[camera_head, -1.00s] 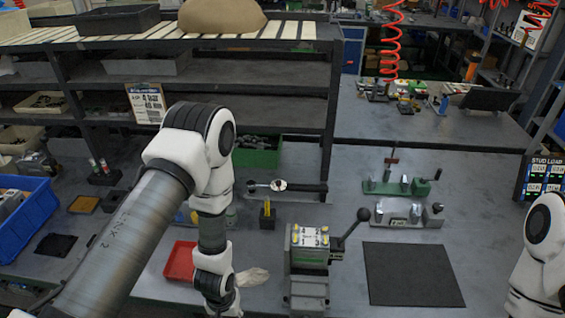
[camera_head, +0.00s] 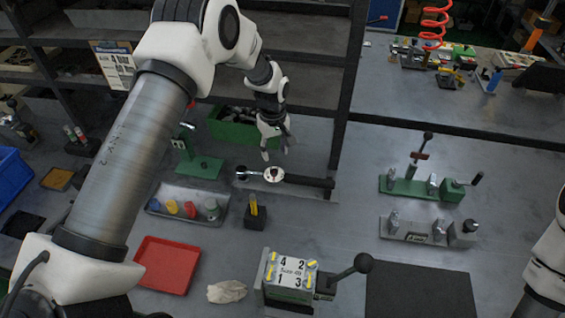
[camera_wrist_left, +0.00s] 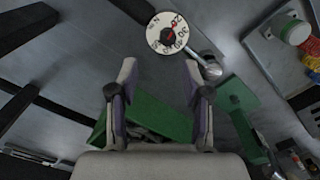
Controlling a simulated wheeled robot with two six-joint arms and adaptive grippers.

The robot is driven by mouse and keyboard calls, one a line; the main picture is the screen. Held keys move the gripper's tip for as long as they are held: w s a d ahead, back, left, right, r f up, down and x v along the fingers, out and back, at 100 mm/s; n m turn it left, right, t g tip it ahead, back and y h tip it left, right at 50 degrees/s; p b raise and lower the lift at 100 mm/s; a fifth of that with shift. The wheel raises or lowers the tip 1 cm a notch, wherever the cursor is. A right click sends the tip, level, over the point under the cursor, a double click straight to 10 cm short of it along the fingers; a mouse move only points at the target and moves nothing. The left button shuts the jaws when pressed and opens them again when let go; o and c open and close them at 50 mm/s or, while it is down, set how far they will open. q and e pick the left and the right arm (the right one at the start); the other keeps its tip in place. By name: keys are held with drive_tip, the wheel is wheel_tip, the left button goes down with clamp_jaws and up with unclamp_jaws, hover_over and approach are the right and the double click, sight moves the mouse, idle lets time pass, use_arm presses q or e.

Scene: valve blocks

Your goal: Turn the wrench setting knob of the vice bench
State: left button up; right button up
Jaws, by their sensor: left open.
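A torque wrench (camera_head: 315,181) with a black handle lies on the grey bench at the shelf's foot. Its white round setting knob (camera_head: 274,174) carries numbers and a red centre mark, clear in the left wrist view (camera_wrist_left: 166,33). My left gripper (camera_head: 277,151) is open and empty, pointing down just behind the knob, apart from it. In the left wrist view the spread fingers (camera_wrist_left: 159,80) have the knob beyond their tips, near the top edge. The vice (camera_head: 290,278) holds a numbered block at the front, its black-knobbed lever to the right. My right gripper is not visible.
A green bin (camera_head: 235,124) stands behind the left gripper, and a shelf post (camera_head: 350,85) rises to its right. A small holder (camera_head: 255,213), grey tray (camera_head: 163,213) and red tray (camera_head: 167,280) lie in front.

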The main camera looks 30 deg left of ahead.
sight(274, 171)
use_arm(q)
drive_tip(key=s+f+p, duration=0.1)
drive_tip(key=s+f, duration=0.1)
drive_tip(key=f, duration=0.1)
drive_tip(key=shift+s+p, duration=0.1)
drive_tip(key=shift+p, duration=0.3)
drive_tip(key=f, duration=0.2)
drive_tip(key=w+f, duration=0.1)
drive_tip(key=f, duration=0.1)
drive_tip(key=shift+w+p, duration=0.15)
drive_tip(key=shift+p, duration=0.15)
drive_tip(key=shift+d+r, duration=0.1)
drive_tip(key=shift+r, duration=0.1)
drive_tip(key=shift+s+r, duration=0.1)
drive_tip(key=shift+s, duration=0.2)
drive_tip(key=c, duration=0.3)
clamp_jaws()
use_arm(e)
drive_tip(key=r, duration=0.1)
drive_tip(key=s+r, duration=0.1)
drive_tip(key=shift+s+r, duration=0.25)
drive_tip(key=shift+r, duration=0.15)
